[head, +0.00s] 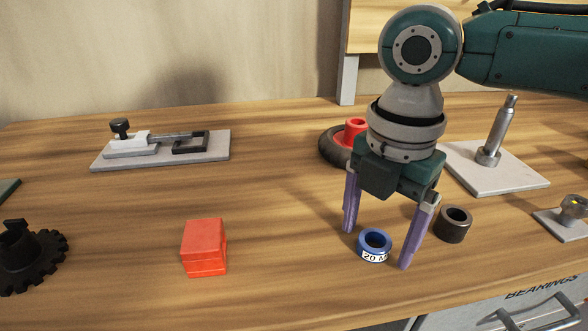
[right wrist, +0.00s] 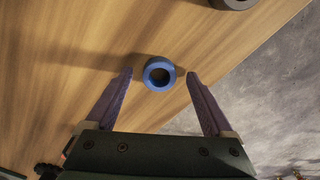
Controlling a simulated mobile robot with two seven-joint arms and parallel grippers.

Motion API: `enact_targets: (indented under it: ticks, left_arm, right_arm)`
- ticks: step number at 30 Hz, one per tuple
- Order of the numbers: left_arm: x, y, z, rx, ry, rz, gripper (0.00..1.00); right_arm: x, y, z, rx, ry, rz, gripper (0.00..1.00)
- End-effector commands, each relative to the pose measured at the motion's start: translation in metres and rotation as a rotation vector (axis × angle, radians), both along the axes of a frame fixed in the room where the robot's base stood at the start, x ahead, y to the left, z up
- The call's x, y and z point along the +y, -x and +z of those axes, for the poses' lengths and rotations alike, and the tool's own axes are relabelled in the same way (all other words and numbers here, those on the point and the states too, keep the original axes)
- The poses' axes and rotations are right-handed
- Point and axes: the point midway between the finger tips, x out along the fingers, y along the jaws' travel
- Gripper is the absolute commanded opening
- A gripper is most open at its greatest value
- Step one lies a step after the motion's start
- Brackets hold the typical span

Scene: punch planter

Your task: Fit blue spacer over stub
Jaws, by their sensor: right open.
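The blue spacer (head: 374,246) is a short ring with a white label reading "20 M", lying flat on the workbench. It also shows in the right wrist view (right wrist: 159,73), hole facing the camera. My right gripper (head: 376,250) is open and points down, with one purple finger on each side of the spacer. In the right wrist view the fingertips (right wrist: 160,75) stand apart from the ring on both sides. A metal stub (head: 498,132) rises upright from a pale square plate (head: 512,177) at the right. My left gripper is not in view.
A dark ring (head: 453,224) stands close to the right finger. A black wheel with a red hub (head: 336,146) is behind the gripper. A red block (head: 204,247), black gear (head: 34,258), clamp plate (head: 160,150) and small bolt plate (head: 565,222) lie around.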

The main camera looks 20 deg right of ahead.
Motion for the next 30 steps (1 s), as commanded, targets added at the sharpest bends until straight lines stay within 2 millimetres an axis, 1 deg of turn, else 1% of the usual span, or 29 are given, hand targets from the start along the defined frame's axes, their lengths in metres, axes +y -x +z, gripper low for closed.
enact_targets:
  ticks: [6,7,27,30]
  left_arm:
    - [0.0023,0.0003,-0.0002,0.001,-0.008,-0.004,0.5]
    - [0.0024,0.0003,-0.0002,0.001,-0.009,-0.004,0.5]
    - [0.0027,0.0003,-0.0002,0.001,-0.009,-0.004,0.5]
    - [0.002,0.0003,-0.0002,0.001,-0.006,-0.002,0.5]
  right_arm:
    - [0.0001,0.0001,-0.001,0.0,0.0,0.001,0.87]
    - [0.0001,0.0001,-0.001,0.0,0.0,0.001,0.84]
    - [0.0001,0.0001,-0.0008,0.0,0.0,0.0,0.09]
    - [0.0001,0.0001,-0.0007,0.0,0.0,0.0,0.0]
